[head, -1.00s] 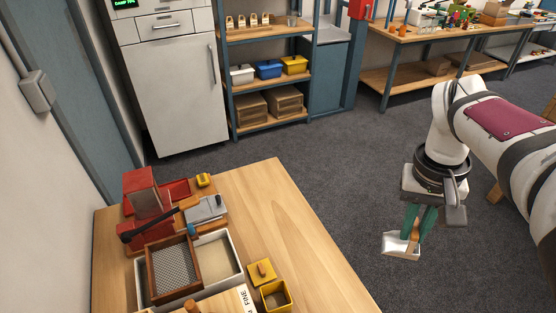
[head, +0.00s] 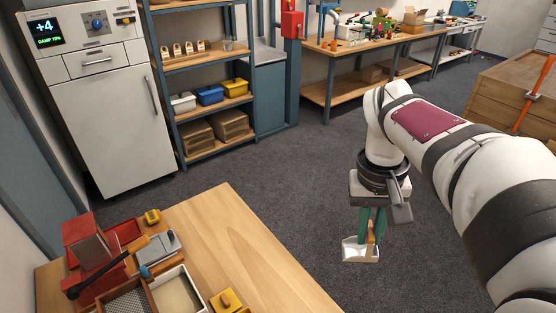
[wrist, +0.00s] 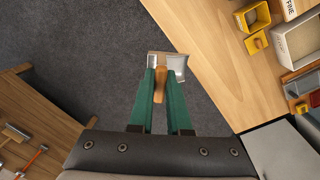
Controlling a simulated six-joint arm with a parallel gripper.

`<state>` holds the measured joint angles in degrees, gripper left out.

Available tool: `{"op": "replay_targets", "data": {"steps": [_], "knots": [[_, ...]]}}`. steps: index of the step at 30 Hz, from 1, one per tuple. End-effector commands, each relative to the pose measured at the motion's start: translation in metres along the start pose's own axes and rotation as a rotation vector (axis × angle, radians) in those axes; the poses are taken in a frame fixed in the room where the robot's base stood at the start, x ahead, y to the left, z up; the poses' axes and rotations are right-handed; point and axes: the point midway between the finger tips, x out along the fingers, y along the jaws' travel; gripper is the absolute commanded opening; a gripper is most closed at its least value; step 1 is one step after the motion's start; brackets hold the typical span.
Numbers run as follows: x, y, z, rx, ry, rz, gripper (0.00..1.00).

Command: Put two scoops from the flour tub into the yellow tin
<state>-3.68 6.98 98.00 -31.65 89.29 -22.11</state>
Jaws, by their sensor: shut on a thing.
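My gripper (head: 368,226) has green fingers shut on the wooden handle of a metal scoop (head: 360,250). It holds the scoop over the grey floor, right of the wooden table in the head view. In the wrist view the scoop (wrist: 174,64) lies beyond the fingertips (wrist: 160,74), near the table edge. I cannot tell whether it holds flour. The yellow tin (wrist: 259,18) stands open on the table in the wrist view, apart from the scoop. A pale-filled white tub (head: 203,301), seemingly the flour tub, is cut off at the head view's bottom edge.
A yellow lid (head: 226,300) lies beside the tub. A red device (head: 92,245) and a grey scale-like device (head: 160,246) stand behind it. The table's right part (head: 232,240) is clear. A wooden crate (head: 515,95) stands at far right; a fridge and shelf are behind.

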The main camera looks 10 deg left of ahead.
Motion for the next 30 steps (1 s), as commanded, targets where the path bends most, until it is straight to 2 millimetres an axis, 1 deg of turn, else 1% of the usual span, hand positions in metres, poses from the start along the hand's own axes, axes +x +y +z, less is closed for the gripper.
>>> {"op": "replay_targets", "data": {"steps": [2,4,5,8,11,12,14,15,17,18,19,20,21,24,27,30], "knots": [[0.002,-0.009,-0.005,-0.062,0.005,0.002,0.00],[0.006,-0.025,-0.013,-0.172,0.015,0.007,0.00],[0.007,-0.034,-0.017,-0.233,0.021,0.009,0.00],[0.015,-0.070,-0.031,-0.467,0.046,0.020,0.00],[0.024,-0.113,-0.043,-0.726,0.077,0.029,0.00],[0.028,-0.133,-0.046,-0.838,0.092,0.032,0.00],[0.034,-0.164,-0.049,-1.013,0.117,0.039,0.00],[0.039,-0.186,-0.050,-1.135,0.135,0.041,0.00],[0.047,-0.221,-0.048,-1.321,0.163,0.046,0.00],[0.052,-0.245,-0.045,-1.447,0.183,0.046,0.00],[0.056,-0.264,-0.043,-1.541,0.201,0.048,0.00],[0.060,-0.281,-0.039,-1.633,0.217,0.049,0.00],[0.065,-0.303,-0.033,-1.749,0.238,0.049,0.00],[0.077,-0.351,-0.016,-1.999,0.286,0.046,0.00],[0.085,-0.384,-0.001,-2.175,0.323,0.042,0.00],[0.090,-0.402,0.009,-2.277,0.344,0.038,0.00]]}}
